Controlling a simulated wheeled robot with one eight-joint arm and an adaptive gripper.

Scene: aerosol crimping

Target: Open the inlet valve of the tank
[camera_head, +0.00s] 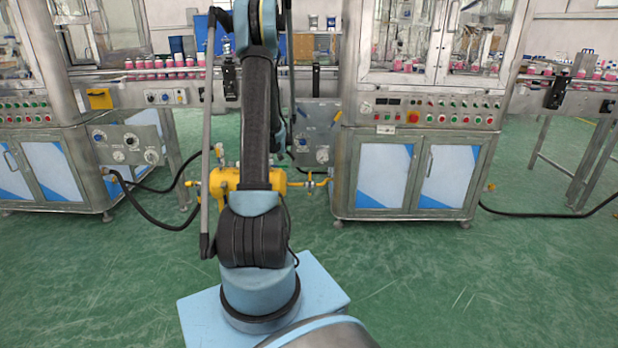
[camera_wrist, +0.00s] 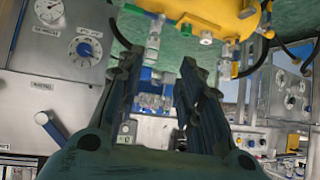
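The yellow tank (camera_head: 225,181) stands on the floor between the two machines, partly hidden behind my arm. In the wrist view the tank (camera_wrist: 212,12) is at the top, with a metal valve fitting (camera_wrist: 154,38) on the left and another fitting (camera_wrist: 228,58) on the right. I cannot tell which is the inlet valve. My gripper (camera_wrist: 160,68) is open, its fingers apart with nothing seen held between them. The head view does not clearly show it.
A metal panel with dials (camera_wrist: 84,48) and a blue-ended lever (camera_wrist: 50,130) is at the left of the wrist view. Machine cabinets (camera_head: 408,180) stand on both sides of the tank. Black hoses (camera_head: 160,222) run left of it. The green floor (camera_head: 480,285) in front is clear.

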